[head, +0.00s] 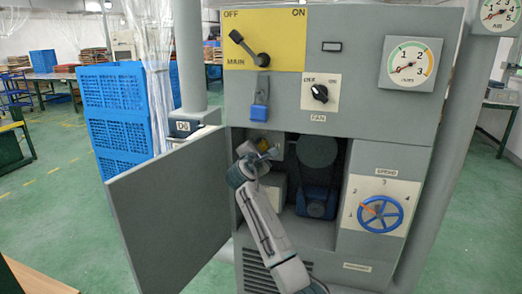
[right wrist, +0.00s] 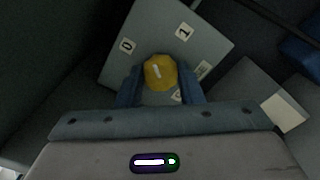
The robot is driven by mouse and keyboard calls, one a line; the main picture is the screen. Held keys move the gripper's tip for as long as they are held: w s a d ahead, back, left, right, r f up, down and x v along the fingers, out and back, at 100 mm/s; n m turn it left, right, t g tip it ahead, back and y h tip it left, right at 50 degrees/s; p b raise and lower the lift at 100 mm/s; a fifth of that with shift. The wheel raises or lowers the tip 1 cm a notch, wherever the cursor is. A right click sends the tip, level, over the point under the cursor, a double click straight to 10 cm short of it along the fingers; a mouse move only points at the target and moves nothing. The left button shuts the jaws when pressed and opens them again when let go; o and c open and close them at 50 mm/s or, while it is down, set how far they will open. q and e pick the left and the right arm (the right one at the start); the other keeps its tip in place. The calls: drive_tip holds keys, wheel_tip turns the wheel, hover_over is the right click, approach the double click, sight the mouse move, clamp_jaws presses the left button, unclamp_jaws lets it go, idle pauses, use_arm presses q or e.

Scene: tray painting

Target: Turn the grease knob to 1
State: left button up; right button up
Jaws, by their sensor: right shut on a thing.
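The yellow grease knob (right wrist: 160,72) sits on a grey plate (right wrist: 143,35) marked 0 at upper left and 1 at upper right in the right wrist view. A short white mark on the knob lies nearly upright, leaning slightly left, between the 0 and the 1. My right gripper (right wrist: 161,88) is shut on the knob, one blue finger on each side. In the head view my right gripper (head: 263,157) reaches into the open cabinet, with a bit of the yellow knob (head: 258,143) showing behind it. A lower label on the plate is partly hidden by the gripper. My left gripper is not in view.
The cabinet door (head: 170,215) stands open to the left. Inside, a blue motor-like unit (head: 316,203) is right of my arm. A blue speed handwheel (head: 381,214) is on the right panel.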

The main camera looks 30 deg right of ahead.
drive_tip(key=shift+f+m, duration=0.15)
drive_tip(key=shift+m, duration=0.45)
drive_tip(key=m+b, duration=0.2)
drive_tip(key=m, duration=0.2)
drive_tip(key=shift+f+m, duration=0.1)
drive_tip(key=shift+m, duration=0.2)
drive_tip(key=m+b, duration=0.2)
drive_tip(key=m, duration=0.2)
drive_tip(key=shift+b, duration=0.35)
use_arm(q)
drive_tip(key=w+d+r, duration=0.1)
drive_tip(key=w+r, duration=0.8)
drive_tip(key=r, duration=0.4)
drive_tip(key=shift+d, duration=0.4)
use_arm(e)
drive_tip(key=shift+m, duration=0.5)
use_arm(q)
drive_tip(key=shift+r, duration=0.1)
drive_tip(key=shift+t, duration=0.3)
use_arm(e)
drive_tip(key=o, duration=1)
drive_tip(key=shift+c, duration=0.2)
